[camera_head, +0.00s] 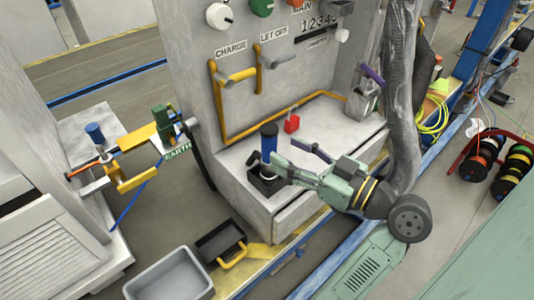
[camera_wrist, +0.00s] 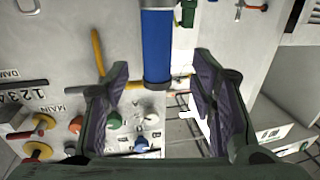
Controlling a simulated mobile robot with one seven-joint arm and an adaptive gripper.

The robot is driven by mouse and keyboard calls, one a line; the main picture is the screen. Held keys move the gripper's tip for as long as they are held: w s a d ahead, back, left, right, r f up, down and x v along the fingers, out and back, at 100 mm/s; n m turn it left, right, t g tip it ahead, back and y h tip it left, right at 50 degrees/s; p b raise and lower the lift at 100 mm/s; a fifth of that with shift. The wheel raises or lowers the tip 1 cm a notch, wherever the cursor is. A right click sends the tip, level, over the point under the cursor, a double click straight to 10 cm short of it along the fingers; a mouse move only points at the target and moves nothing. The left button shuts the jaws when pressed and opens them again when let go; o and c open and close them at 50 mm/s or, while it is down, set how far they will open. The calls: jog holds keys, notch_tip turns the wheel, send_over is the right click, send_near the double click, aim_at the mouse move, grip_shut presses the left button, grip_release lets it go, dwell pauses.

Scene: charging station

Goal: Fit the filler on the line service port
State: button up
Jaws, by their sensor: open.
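A blue upright cylinder, which looks like the filler (camera_head: 269,138), stands in a black holder (camera_head: 262,186) on the low shelf of the grey panel. My gripper (camera_head: 279,160) is open just right of it, with its fingers pointing at it. In the wrist view, the blue cylinder (camera_wrist: 157,45) lines up with the gap between the open fingers (camera_wrist: 160,85); I cannot tell whether they touch it. At left, a pipe fitting with a blue cap (camera_head: 95,132) sits on a grey machine. I cannot tell for sure which fitting is the line service port.
A yellow and green clamp by the EARTH label (camera_head: 164,128) juts out between the machines. A red padlock-like block (camera_head: 292,121) is on the shelf. A black tray (camera_head: 218,242) and a grey bin (camera_head: 168,276) lie below. Cable reels (camera_head: 498,160) are at right.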

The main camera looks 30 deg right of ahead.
aim_at(276, 143)
jog(key=shift+r+p+x, duration=0.2)
jog(key=shift+p+x, duration=0.95)
jog(key=shift+x, duration=1.9)
jog(key=shift+d, duration=0.15)
jog(key=shift+c, duration=0.3)
grip_shut()
